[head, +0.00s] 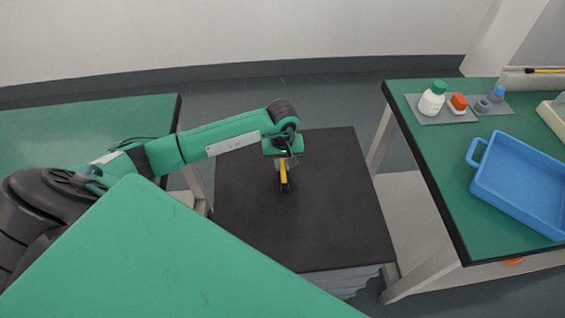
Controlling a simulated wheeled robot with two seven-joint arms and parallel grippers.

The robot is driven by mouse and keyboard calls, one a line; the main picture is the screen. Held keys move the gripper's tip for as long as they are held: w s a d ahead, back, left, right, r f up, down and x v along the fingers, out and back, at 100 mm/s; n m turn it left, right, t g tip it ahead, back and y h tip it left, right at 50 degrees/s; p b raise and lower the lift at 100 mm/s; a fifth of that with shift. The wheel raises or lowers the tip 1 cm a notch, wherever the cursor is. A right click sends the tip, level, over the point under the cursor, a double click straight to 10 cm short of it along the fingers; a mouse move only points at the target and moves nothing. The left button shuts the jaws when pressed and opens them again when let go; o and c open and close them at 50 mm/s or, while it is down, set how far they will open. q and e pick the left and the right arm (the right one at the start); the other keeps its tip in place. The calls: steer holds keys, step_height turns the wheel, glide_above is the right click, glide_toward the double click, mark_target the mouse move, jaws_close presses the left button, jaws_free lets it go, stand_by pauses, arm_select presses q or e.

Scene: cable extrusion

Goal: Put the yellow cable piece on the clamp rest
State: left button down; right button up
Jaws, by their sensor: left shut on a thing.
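My left gripper (283,182) points down over the black-topped platform in the middle of the head view. It is shut on the yellow cable piece (284,172), which shows as a short yellow strip with dark parts beside it. I cannot tell whether the piece touches the black top or hangs just above it. I cannot make out a clamp rest in this view. My right gripper is not in view.
The black platform top (325,225) is otherwise bare. Another green table (60,130) stands left.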

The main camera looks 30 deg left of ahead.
arm_select(q)
steer(key=shift+f, duration=0.1)
steer(key=c, duration=1.4)
jaws_free()
